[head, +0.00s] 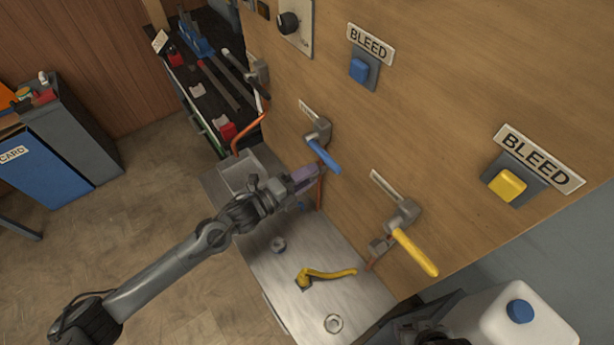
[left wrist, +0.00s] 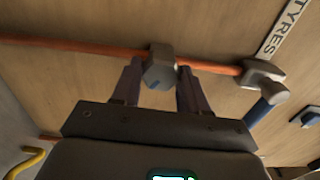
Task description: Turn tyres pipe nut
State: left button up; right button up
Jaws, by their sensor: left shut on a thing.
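The tyres pipe nut (left wrist: 160,70) is a grey hexagonal nut on an orange-brown pipe (left wrist: 90,46), seen in the left wrist view. My left gripper (left wrist: 157,84) has one finger on each side of it and is shut on it. In the head view my left gripper (head: 304,180) is by the wooden panel, just below the blue-handled valve (head: 322,154), and hides the nut. The valve's blue handle also shows in the left wrist view (left wrist: 258,112), beside the TYRES label (left wrist: 285,28). I cannot make out my right gripper.
A yellow-handled valve (head: 414,250) sticks out of the panel on the right. A white canister (head: 500,325) stands at lower right.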

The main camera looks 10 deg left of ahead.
pick_arm(q)
jog(key=o, duration=1)
jog(key=shift+c, duration=0.2)
jog(key=shift+s, duration=0.1)
jog(key=v, duration=1)
jog(key=shift+s+a+b, duration=0.2)
jog(key=shift+a+b, duration=0.15)
